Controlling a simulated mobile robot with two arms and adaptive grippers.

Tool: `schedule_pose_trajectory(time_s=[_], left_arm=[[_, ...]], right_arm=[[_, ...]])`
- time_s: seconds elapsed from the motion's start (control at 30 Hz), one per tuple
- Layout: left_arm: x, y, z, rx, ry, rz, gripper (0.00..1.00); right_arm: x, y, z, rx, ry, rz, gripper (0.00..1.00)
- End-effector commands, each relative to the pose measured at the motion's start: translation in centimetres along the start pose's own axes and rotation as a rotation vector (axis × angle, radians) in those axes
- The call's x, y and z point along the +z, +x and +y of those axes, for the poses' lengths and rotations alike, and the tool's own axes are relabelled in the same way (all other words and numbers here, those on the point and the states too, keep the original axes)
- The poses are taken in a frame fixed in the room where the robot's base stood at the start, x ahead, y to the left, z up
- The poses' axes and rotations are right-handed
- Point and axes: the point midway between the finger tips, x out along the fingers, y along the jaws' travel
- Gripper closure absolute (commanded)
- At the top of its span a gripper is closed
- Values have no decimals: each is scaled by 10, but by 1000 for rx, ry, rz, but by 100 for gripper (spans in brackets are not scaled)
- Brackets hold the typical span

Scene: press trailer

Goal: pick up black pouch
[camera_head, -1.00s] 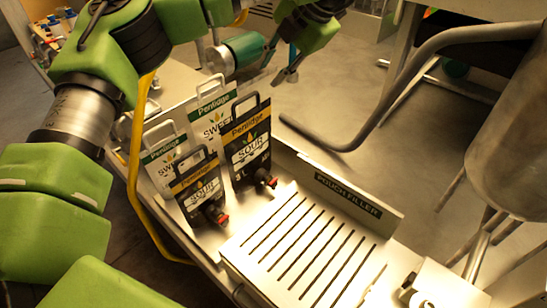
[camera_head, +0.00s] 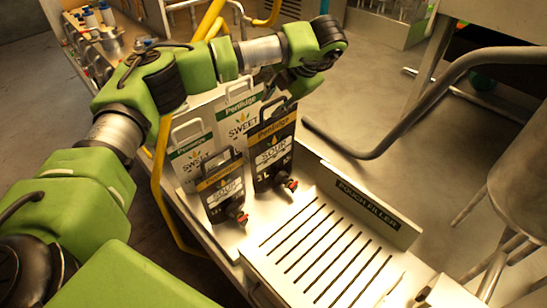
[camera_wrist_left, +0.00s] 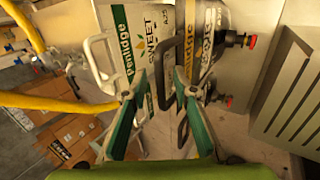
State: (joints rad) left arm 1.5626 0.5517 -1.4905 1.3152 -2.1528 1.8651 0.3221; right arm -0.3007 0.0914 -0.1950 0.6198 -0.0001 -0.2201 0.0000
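Two black Penlidge Sour pouches stand upright in the head view: a large black pouch (camera_head: 272,155) and a smaller black pouch (camera_head: 221,188) in front to its left. Each has a looped black handle on top and a red-tipped tap low down. My left gripper (camera_head: 268,94) is over the large pouch's top, its fingers partly hidden by my arm. In the left wrist view my left gripper (camera_wrist_left: 159,92) is open, with a black handle (camera_wrist_left: 164,70) between its green fingers. I cannot tell whether they touch. My right gripper is not in view.
Two white Sweet pouches, one small (camera_head: 190,158) and one large (camera_head: 238,118), stand beside and behind the black ones. A slotted metal pouch filler (camera_head: 320,250) is to the right. A yellow hose (camera_head: 160,170) runs at the left. A bent grey pipe (camera_head: 400,125) stands at the right.

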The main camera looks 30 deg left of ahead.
Motion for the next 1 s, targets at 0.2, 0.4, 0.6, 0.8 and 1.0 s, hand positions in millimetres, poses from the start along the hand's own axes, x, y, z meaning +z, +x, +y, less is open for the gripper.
schedule_pose_trajectory(time_s=[0.2,0.4,0.6,0.8,1.0], left_arm=[[0,3,0,0,0,-2,74],[0,3,0,0,0,-1,100],[0,3,0,0,0,-1,100],[0,1,1,0,-1,-2,100],[2,-15,12,2,-5,-5,100]], right_arm=[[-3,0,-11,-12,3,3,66],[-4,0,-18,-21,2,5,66],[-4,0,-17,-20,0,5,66],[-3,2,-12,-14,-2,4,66],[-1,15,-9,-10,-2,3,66]])
